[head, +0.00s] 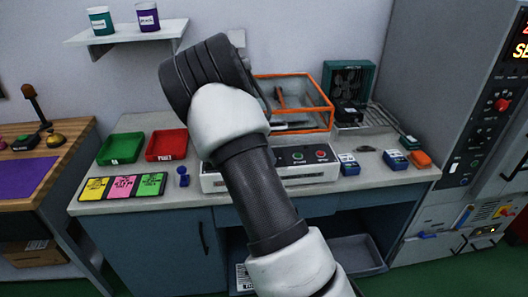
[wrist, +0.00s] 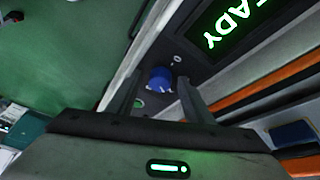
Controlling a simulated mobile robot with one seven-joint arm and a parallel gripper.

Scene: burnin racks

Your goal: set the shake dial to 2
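In the wrist view a round blue dial (wrist: 160,79) sits on a dark panel (wrist: 182,58). It shows between the two fingertips of my gripper (wrist: 159,84), with a gap on each side. The gripper is open and holds nothing. I cannot tell how far the tips are from the dial. The dial's setting cannot be read. In the head view, the white bench unit (head: 297,179) carries a dark panel with green and red buttons. My arm hides its left part, and neither dial nor fingertips show there.
A screen (wrist: 230,28) ending in "ADY" glows green beside the dial. An orange-framed clear box (head: 328,98) stands behind the unit. Green (head: 122,149) and red (head: 166,146) trays lie left; blue boxes (head: 348,168) lie right. A tall grey cabinet (head: 415,70) stands at right.

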